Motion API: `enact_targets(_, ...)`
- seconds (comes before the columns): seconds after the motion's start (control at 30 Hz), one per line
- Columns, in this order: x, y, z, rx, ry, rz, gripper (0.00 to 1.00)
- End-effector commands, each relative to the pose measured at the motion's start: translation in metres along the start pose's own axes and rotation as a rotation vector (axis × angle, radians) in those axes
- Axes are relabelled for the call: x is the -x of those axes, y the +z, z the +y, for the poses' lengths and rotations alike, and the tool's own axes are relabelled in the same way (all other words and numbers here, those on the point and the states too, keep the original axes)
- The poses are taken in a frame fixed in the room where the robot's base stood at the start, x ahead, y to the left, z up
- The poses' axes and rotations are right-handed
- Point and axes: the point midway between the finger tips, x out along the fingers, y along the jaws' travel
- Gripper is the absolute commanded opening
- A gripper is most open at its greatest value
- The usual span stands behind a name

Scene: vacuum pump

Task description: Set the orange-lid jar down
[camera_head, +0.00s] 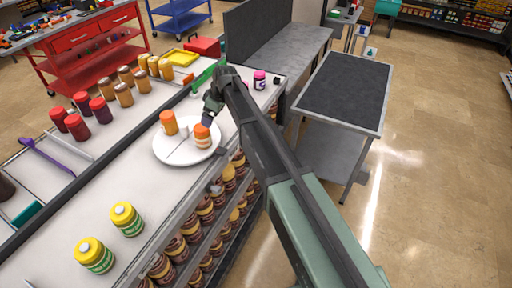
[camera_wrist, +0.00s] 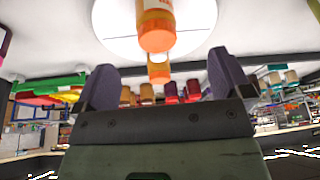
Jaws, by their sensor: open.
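A jar with an orange lid (camera_head: 202,136) stands upright on the near right part of the white plate (camera_head: 163,155). A second orange-lid jar (camera_head: 169,122) stands at the plate's far left edge. My gripper (camera_head: 208,118) is just above and behind the nearer jar. In the wrist view my gripper (camera_wrist: 164,72) has its two dark fingers wide apart. One orange-lid jar (camera_wrist: 155,28) shows large beyond the fingers, with the other jar (camera_wrist: 158,70) lower in the gap. No jar appears clamped; which jar is which across views I cannot tell for certain.
Two yellow-lid jars (camera_head: 126,218) stand on the near counter. Red and brown jars (camera_head: 76,126) line the counter's far side, with a purple tool (camera_head: 45,157) nearby. A pink-lid jar (camera_head: 259,79) stands beyond my arm. A dark-topped table (camera_head: 345,92) at right is clear.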

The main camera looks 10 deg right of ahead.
Motion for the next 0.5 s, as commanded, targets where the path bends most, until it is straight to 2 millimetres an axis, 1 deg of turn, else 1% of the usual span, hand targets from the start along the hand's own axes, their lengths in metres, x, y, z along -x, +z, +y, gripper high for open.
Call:
enact_targets(0.03,0.012,0.039,-0.024,-0.087,0.009,-0.03,0.97)
enact_targets(0.07,0.02,0.065,-0.037,-0.163,0.017,-0.055,0.97)
enact_targets(0.1,0.031,0.101,-0.058,-0.279,0.032,-0.094,0.97)
enact_targets(0.17,0.048,0.157,-0.092,-0.467,0.064,-0.153,0.97)
enact_targets(0.2,0.059,0.191,-0.114,-0.592,0.09,-0.19,0.97)
enact_targets(0.3,0.08,0.256,-0.161,-0.855,0.158,-0.264,0.97)
enact_targets(0.33,0.084,0.269,-0.171,-0.914,0.175,-0.279,0.97)
enact_targets(0.4,0.091,0.288,-0.185,-1.008,0.204,-0.302,0.97)
enact_targets(0.5,0.093,0.294,-0.188,-1.052,0.219,-0.313,0.97)
